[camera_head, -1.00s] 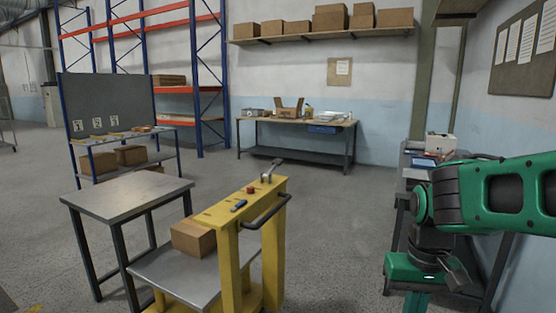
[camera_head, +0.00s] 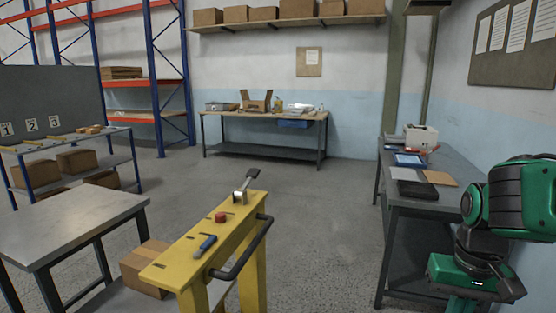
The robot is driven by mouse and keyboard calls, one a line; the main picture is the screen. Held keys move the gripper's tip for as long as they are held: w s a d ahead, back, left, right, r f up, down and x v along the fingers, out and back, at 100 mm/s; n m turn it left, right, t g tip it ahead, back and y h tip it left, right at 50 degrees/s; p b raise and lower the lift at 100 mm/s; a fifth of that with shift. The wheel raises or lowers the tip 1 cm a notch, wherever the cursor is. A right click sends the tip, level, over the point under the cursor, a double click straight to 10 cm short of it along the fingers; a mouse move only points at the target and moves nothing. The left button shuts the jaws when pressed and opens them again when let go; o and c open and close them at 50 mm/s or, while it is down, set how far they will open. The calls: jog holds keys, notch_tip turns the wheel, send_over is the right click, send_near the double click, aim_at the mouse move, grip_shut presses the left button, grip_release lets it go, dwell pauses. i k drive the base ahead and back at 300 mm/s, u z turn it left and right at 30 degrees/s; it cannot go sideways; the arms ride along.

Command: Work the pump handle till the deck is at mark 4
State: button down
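A yellow lift cart stands at the lower middle, its top beam (camera_head: 205,240) running away from me. A grey lever with a flat end (camera_head: 246,184), which looks like the pump handle, tilts up at the beam's far end. A red knob (camera_head: 221,217) and a blue-handled part (camera_head: 205,245) sit on the beam. A dark push bar (camera_head: 243,253) is on its right side. The deck (camera_head: 118,302) shows only partly, with a cardboard box (camera_head: 147,266) on it. No deck marks are readable. My gripper (camera_head: 498,285) is at the lower right, apart from the cart; its fingers are unclear.
A grey steel table (camera_head: 75,222) stands left of the cart. A dark workbench (camera_head: 437,200) with papers and a box is close to my arm on the right. Another bench (camera_head: 264,116) stands by the back wall. The floor between is clear.

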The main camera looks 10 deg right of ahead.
aim_at(253, 173)
jog(key=u, duration=0.15)
jog(key=i, duration=1.25)
jog(key=u, duration=0.5)
